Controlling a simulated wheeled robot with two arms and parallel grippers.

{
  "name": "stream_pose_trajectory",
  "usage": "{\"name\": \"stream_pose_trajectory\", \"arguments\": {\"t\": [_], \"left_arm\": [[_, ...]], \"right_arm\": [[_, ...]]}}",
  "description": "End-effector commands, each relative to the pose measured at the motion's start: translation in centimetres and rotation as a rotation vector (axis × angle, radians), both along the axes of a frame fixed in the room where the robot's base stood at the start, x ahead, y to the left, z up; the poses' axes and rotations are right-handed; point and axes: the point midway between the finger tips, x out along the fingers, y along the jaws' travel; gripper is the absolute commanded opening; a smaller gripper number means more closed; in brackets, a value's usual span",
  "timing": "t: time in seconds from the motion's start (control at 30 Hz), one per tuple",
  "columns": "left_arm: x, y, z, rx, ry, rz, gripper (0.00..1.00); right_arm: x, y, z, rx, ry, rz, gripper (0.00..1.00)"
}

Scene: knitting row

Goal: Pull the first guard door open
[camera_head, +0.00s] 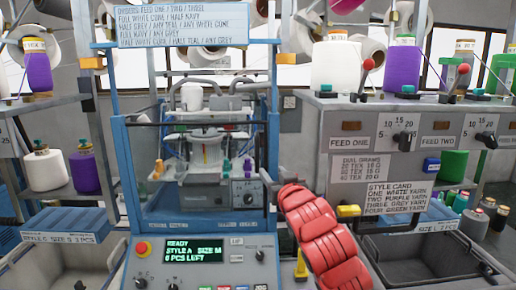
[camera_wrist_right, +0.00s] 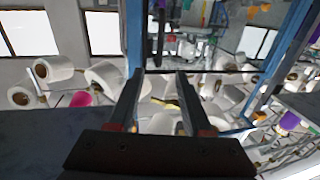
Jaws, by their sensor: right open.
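The first guard door (camera_head: 178,208) is a clear panel in a blue frame on the front of the middle knitting machine. It looks shut, with the knitting head (camera_head: 205,152) visible behind it. A dark horizontal bar (camera_head: 160,124) crosses near its top. My right arm, with red segments, reaches up to the door's right side in the head view; its gripper is mostly hidden there. In the right wrist view my right gripper (camera_wrist_right: 158,78) has two dark fingers apart with nothing between them. A blue frame post shows beyond the fingers. I cannot tell any contact. My left gripper is out of view.
A control panel (camera_head: 205,262) with a red stop button (camera_head: 143,249) sits below the door. A grey feed unit (camera_head: 340,125) with knobs and yarn cones stands to the right. Grey bins stand at lower left and lower right (camera_head: 425,250).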

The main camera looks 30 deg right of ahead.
Motion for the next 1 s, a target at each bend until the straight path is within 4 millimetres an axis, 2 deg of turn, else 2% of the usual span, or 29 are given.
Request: {"name": "stream_pose_trajectory", "arguments": {"t": [0.17, 0.7, 1.0], "left_arm": [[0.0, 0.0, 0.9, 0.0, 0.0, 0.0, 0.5], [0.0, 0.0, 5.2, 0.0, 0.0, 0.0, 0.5], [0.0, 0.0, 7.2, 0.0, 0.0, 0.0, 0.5]], "right_arm": [[1.4, -0.5, 0.2, 0.002, 0.013, -0.005, 0.5], [10.4, -3.8, 0.4, 0.003, 0.009, -0.003, 0.5], [14.3, -5.5, 0.4, 0.004, 0.007, -0.006, 0.5]]}}
